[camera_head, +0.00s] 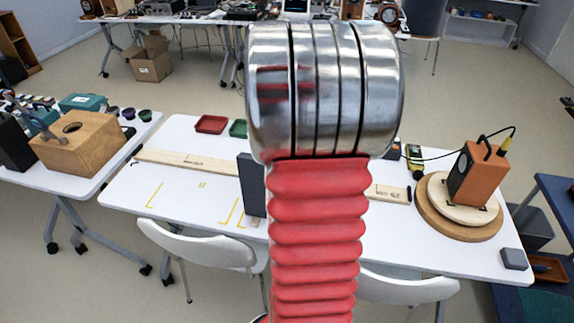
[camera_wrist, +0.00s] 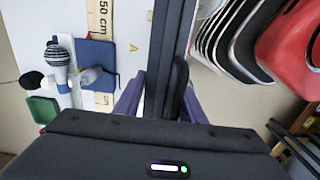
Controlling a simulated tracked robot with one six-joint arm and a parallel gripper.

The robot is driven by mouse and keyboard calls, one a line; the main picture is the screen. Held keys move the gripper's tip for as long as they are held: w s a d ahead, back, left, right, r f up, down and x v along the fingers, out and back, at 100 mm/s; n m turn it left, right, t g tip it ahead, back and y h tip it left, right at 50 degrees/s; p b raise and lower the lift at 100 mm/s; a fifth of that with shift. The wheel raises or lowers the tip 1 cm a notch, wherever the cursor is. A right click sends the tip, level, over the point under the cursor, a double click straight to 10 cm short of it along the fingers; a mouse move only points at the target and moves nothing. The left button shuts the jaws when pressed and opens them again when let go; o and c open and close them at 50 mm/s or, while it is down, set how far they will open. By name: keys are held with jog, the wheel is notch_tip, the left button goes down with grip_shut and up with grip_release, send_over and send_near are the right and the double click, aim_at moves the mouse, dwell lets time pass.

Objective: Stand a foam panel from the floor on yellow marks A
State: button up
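A dark grey foam panel (camera_head: 250,188) is upright over the white table, partly hidden behind my arm in the head view. Its lower edge is close to yellow bracket marks (camera_head: 232,212); I cannot tell whether it touches the table. In the wrist view the panel (camera_wrist: 170,35) runs edge-on between the two purple fingers of my gripper (camera_wrist: 163,92), which look closed on its sides. A yellow letter A (camera_wrist: 133,47) is on the table just left of the panel. My gripper is hidden behind my arm in the head view.
More yellow marks (camera_head: 154,195) lie left on the table, beside a long wooden rule (camera_head: 185,162). A blue square (camera_wrist: 97,58), a microphone (camera_wrist: 60,57) and a green tray (camera_wrist: 43,109) are left of my gripper. An orange speaker (camera_head: 477,172) stands on a round turntable. White chairs (camera_head: 195,245) stand in front.

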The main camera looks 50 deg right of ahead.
jog(key=o, duration=0.3)
jog(key=shift+r, duration=0.1)
notch_tip(320, 180, up, 12)
jog(key=shift+r, duration=0.1)
dwell(0.6)
dwell(0.6)
jog(key=w+a+r+m+t+h, duration=0.1)
jog(key=w+a+m+t, duration=0.15)
jog(key=a, duration=1.85)
jog(key=s+a+f+t, duration=0.1)
jog(key=a, duration=0.4)
jog(key=s+a+f+m+t, duration=0.1)
jog(key=s+a, duration=0.1)
jog(key=a, duration=0.3)
jog(key=s+a+f+m+t+y, duration=0.1)
jog(key=a+f, duration=0.1)
jog(key=a, duration=0.3)
jog(key=shift+s+a, duration=0.35)
jog(key=shift+s, duration=0.05)
